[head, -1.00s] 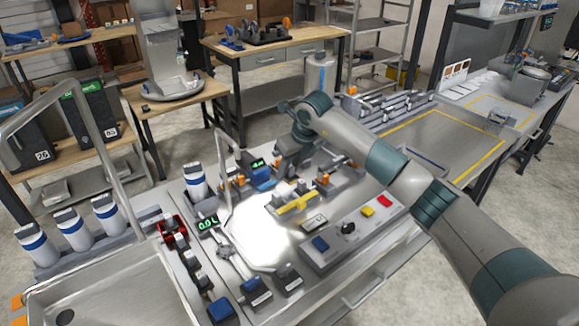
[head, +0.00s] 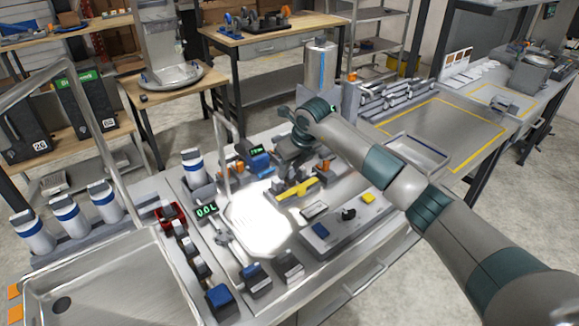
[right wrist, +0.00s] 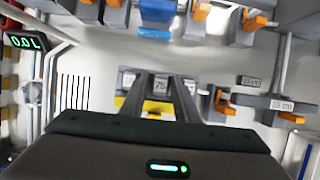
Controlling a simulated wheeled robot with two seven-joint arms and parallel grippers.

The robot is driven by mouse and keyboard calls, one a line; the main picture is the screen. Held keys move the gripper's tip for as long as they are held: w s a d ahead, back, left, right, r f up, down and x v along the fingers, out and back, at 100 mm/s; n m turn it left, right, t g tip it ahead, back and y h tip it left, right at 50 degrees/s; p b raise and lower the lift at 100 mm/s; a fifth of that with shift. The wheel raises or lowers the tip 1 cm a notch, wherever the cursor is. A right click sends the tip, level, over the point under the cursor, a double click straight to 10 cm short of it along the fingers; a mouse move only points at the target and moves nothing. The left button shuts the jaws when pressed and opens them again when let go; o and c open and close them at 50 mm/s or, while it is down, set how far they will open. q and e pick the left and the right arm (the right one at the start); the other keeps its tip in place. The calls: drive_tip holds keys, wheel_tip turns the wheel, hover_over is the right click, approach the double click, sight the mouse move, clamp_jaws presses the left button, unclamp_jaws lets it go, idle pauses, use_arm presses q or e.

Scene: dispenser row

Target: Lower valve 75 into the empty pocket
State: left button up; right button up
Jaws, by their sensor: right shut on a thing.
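My right gripper (head: 292,160) hangs over the middle of the bench in the head view, and its arm hides part of what is below it. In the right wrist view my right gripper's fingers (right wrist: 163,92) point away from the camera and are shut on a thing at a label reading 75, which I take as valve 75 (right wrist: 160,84). Most of the valve is hidden by the fingers. Grey labelled blocks stand close on either side. A yellow bar (head: 298,188) lies just in front. I cannot make out the empty pocket. My left gripper is not in view.
Grey blocks with orange levers (right wrist: 222,101) stand right of the fingers. A control box (head: 335,225) is at the bench front. A lit display (head: 206,211) and a bent metal pipe (head: 222,140) stand left. A bare yellow-outlined area (head: 440,125) lies right.

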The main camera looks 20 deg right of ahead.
drive_tip(key=shift+f, duration=0.35)
idle(0.3)
drive_tip(key=shift+f+b, duration=0.85)
drive_tip(key=shift+b, duration=0.05)
drive_tip(key=o, duration=1.2)
drive_tip(key=shift+c, duration=0.2)
drive_tip(key=shift+s, duration=0.1)
